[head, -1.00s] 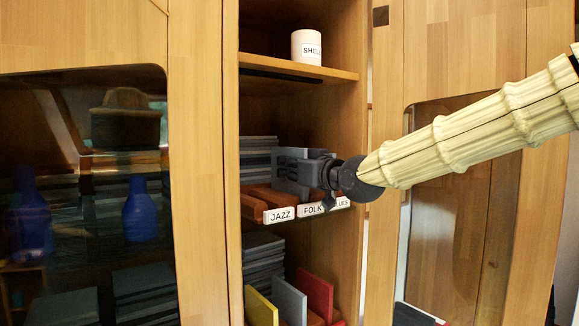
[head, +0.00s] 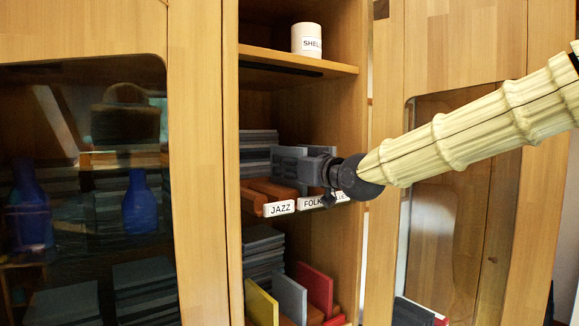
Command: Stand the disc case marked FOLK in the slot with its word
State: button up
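My gripper (head: 293,166) is inside the middle shelf bay of the cabinet, above the slotted wooden rack (head: 262,190). The FOLK label (head: 311,203) and the JAZZ label (head: 279,208) are on the front of the rack. A further label to the right is mostly covered by my gripper. A grey slab shape at the gripper looks partly like its fingers, and I cannot make out a separate case there. The finger gap is hidden from this side. No case marked FOLK can be read in this view.
Yellow (head: 261,305), grey (head: 290,299) and red (head: 315,288) cases stand on the lower shelf. Dark stacks (head: 258,150) lie behind the rack. A white tin (head: 306,40) is on the upper shelf. Cabinet posts flank the bay closely.

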jog(key=shift+s, duration=0.1)
jog(key=v, duration=1.2)
jog(key=shift+f, duration=0.1)
